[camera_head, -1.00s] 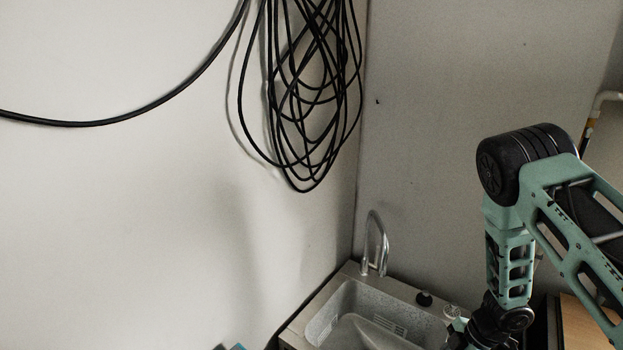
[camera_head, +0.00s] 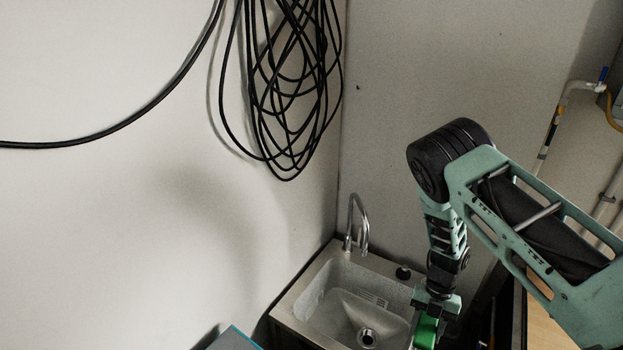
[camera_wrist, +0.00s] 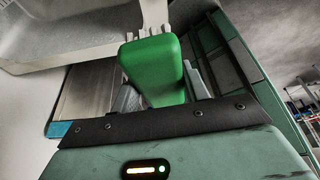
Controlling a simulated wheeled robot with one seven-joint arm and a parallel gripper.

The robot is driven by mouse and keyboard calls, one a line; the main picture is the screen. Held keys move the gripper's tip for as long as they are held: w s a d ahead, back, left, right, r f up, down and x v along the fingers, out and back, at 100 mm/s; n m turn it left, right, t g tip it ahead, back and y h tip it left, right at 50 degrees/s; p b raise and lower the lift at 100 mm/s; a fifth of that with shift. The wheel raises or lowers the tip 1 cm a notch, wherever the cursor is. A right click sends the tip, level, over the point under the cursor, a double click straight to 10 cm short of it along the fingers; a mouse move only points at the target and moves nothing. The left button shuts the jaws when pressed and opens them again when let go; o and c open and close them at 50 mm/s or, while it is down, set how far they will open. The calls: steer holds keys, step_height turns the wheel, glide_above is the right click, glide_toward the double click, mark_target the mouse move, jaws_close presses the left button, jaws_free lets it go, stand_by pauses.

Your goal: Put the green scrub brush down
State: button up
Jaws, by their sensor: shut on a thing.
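The green scrub brush (camera_wrist: 155,70) is in my gripper (camera_wrist: 160,98) in the wrist view, its green block pointing away from the palm. In the head view the green scrub brush (camera_head: 426,331) shows at the lower right, below my wrist. My gripper (camera_head: 432,312) is beside the right rim of the sink (camera_head: 290,306), low in the picture. Whether the brush touches the sink cannot be told.
A curved metal faucet (camera_head: 357,222) stands at the sink's back corner, with a small black knob (camera_head: 403,272) to its right. Black cable coils (camera_head: 290,90) hang on the wall. Pipes (camera_head: 552,125) run at the right. The sink basin holds no visible object.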

steer(key=w+a+f+m+t+y+b, duration=0.15)
steer(key=w+a+f+m+b, duration=0.35)
steer(key=f+b, duration=0.65)
steer(key=m+t+b, duration=0.3)
steer(key=m+b, duration=0.6)
steer(key=b, duration=1.2)
glide_above(357, 342)
steer(key=d, duration=0.1)
step_height(357, 342, down, 9)
steer(key=shift+m+y, duration=0.25)
steer(key=shift+m, duration=0.05)
step_height(357, 342, down, 10)
steer(key=shift+s+d+r, duration=0.1)
steer(key=shift+d+r, duration=0.05)
steer(key=shift+r, duration=0.1)
steer(key=shift+f, duration=0.15)
steer(key=o, duration=0.9)
